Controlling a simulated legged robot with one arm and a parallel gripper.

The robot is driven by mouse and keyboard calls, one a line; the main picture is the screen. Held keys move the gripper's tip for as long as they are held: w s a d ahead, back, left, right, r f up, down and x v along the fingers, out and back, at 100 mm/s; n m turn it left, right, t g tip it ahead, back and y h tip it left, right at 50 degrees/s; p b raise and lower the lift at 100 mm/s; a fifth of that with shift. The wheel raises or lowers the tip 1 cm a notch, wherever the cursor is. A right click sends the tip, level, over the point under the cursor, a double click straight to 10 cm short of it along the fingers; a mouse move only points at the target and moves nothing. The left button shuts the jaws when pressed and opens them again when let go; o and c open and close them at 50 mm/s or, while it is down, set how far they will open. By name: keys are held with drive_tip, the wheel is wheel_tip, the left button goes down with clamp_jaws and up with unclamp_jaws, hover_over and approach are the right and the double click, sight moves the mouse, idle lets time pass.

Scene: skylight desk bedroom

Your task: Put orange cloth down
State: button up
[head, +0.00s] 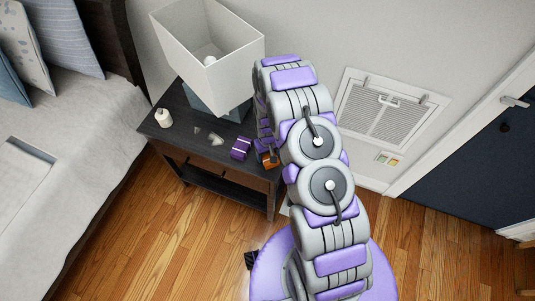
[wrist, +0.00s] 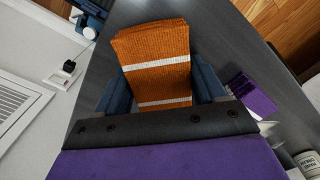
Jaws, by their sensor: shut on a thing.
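The orange cloth (wrist: 155,45), ribbed with white stripes and folded, sits between the two blue fingers of my gripper (wrist: 160,88) in the wrist view. My gripper is shut on it. In the head view only a small part of the orange cloth (head: 268,159) shows, at the right end of the dark nightstand (head: 215,153), with my arm covering much of that area. The cloth is over or on the nightstand top; I cannot tell whether it touches. A folded purple cloth (head: 241,148) lies to its left on the nightstand, and also shows in the wrist view (wrist: 254,97).
A lamp with a white square shade (head: 208,50) stands at the nightstand's back. A small white jar (head: 163,117) and a clear heart-shaped item (head: 216,139) are on the top. The bed (head: 75,150) is at left, and wooden floor (head: 150,240) lies in front.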

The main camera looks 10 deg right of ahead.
drive_tip(key=o, duration=0.8)
drive_tip(key=shift+c, duration=0.2)
drive_tip(key=shift+o, duration=0.8)
drive_tip(key=shift+a, duration=0.55)
drive_tip(key=shift+d+r, duration=0.1)
